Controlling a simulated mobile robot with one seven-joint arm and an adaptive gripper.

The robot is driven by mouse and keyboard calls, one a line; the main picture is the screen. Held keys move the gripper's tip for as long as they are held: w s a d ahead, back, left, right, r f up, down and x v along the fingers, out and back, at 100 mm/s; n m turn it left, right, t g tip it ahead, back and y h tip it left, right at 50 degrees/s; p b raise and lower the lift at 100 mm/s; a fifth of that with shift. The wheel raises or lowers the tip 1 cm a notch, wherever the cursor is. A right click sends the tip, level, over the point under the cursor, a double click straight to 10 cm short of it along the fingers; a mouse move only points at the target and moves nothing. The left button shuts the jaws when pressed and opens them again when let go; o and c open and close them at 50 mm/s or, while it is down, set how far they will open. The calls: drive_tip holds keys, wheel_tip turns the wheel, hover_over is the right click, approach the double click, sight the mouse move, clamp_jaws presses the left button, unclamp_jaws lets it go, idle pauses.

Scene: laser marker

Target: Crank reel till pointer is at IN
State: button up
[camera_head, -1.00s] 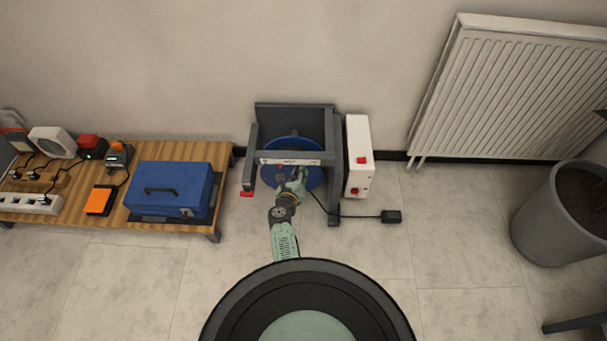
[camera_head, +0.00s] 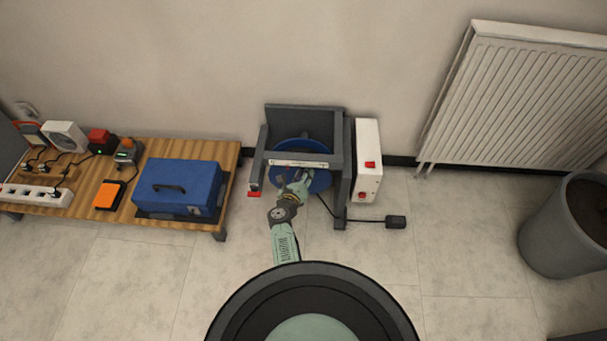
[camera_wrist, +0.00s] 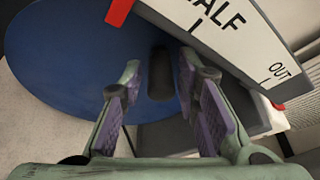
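The blue reel (camera_head: 318,182) sits in a dark grey frame (camera_head: 336,128) on the floor by the wall. A white scale strip (camera_head: 298,163) crosses its front. In the wrist view the scale (camera_wrist: 222,38) reads HALF and OUT; no IN shows there. A red piece (camera_wrist: 119,11), perhaps the pointer, lies by the scale's edge on the side of HALF away from OUT. A dark upright post (camera_wrist: 160,76), apparently the crank handle, stands over the blue disc. My gripper (camera_head: 298,180) is open, its purple-padded fingers (camera_wrist: 157,82) on either side of the post, with gaps visible.
A white box (camera_head: 367,150) with red switches stands right of the frame, with a black pedal (camera_head: 396,222) cabled nearby. A red-ended bar (camera_head: 254,194) is at the frame's left. A low wooden table (camera_head: 115,178) with a blue case is left. Floor in front is mostly clear.

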drive_tip(key=shift+o, duration=0.8)
drive_tip(key=shift+d, duration=0.1)
